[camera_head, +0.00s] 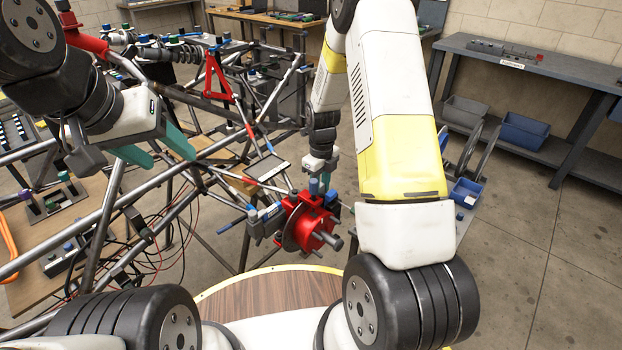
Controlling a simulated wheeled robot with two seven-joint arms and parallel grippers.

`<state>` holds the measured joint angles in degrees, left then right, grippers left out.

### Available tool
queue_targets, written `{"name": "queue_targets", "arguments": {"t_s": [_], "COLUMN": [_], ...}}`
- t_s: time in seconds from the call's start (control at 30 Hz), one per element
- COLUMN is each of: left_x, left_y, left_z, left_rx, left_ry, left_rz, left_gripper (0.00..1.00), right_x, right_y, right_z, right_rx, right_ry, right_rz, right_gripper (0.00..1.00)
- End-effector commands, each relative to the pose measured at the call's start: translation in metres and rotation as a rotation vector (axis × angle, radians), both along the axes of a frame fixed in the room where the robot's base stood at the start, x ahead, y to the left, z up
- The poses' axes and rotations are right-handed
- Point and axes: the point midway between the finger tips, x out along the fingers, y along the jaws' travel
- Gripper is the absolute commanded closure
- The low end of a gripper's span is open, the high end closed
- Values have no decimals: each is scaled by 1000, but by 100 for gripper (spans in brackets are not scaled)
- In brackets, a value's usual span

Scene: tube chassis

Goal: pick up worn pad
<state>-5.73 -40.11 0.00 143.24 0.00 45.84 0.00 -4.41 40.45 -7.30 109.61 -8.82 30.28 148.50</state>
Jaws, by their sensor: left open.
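I cannot make out the worn pad for certain in the head view. A red hub (316,222) with a grey brake disc (294,228) and a dark grey caliper-like block (264,222) sits at the chassis corner. My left gripper (164,157) is open, its teal fingers apart, with nothing seen between them. It is above the tubes, left of the hub and apart from it. My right gripper (322,184) points down at the top of the hub, close to small blue parts there. Its fingertips are small and partly hidden, so its jaw state is unclear.
The tube chassis (190,190) with a red wishbone (218,78) fills the left and middle. A small grey tablet-like plate (266,167) lies behind the hub. A grey bench (530,70) with bins below stands right. A small blue tray (466,193) is right of my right arm.

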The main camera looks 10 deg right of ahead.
Motion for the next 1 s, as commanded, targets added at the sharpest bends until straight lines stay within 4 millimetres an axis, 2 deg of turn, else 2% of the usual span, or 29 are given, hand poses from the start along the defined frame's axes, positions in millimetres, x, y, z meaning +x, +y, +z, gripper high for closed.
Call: {"name": "queue_targets", "arguments": {"t_s": [0.3, 0.47, 0.67, 1.0], "left_x": [0, 0, 0, 0], "left_y": [0, 0, 0, 0], "left_z": [0, 0, 0, 0], "left_rx": [0, 0, 0, 0], "left_ry": [0, 0, 0, 0], "left_rz": [0, 0, 0, 0], "left_gripper": [44, 44, 44, 44], "right_x": [0, 0, 1, 1], "right_y": [0, 0, 0, 0], "right_z": [1, 11, 40, 107], "right_rx": [0, -1, 0, 1], "right_ry": [0, -1, -5, -6], "right_rz": [0, -1, 1, 0], "right_gripper": [100, 100, 100, 100]}}
